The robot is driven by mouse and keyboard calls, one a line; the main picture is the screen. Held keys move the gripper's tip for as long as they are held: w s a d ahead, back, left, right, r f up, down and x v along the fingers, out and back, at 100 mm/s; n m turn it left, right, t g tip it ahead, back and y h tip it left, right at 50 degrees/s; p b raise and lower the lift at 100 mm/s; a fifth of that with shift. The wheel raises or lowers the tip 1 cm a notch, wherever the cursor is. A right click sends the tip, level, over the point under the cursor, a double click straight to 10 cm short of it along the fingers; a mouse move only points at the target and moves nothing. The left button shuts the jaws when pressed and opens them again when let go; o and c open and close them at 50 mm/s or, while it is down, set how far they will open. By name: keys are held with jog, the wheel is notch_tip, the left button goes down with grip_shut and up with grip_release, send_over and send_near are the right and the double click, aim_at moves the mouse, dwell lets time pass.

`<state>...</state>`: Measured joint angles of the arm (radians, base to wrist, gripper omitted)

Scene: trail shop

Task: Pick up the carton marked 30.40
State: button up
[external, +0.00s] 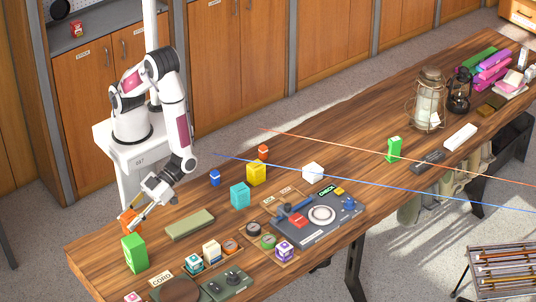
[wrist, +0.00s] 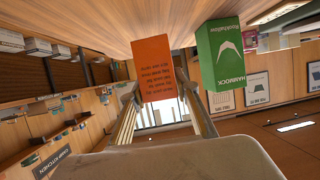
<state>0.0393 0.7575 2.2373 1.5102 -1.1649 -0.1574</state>
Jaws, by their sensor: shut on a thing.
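An orange carton (external: 127,222) is at the near left end of the wooden table in the external view, partly hidden by my gripper (external: 136,214). In the wrist view the orange carton (wrist: 157,66) shows a face with several lines of small dark print. My gripper's fingers (wrist: 156,88) are closed against its two sides. I cannot make out a 30.40 mark on any carton. Whether the orange carton touches the table or hangs just above it, I cannot tell. A green carton (external: 134,254) stands close beside it; in the wrist view this green carton (wrist: 222,55) reads HAMMOCK.
A flat olive box (external: 190,224) lies right of my gripper. Teal (external: 240,195) and yellow (external: 256,173) boxes stand farther right. A grey device panel (external: 318,217) and small tins lie near the front. Another green carton (external: 394,149) and lanterns (external: 429,98) stand far right.

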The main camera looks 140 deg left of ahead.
aim_at(129, 215)
jog(key=shift+r, duration=3.65)
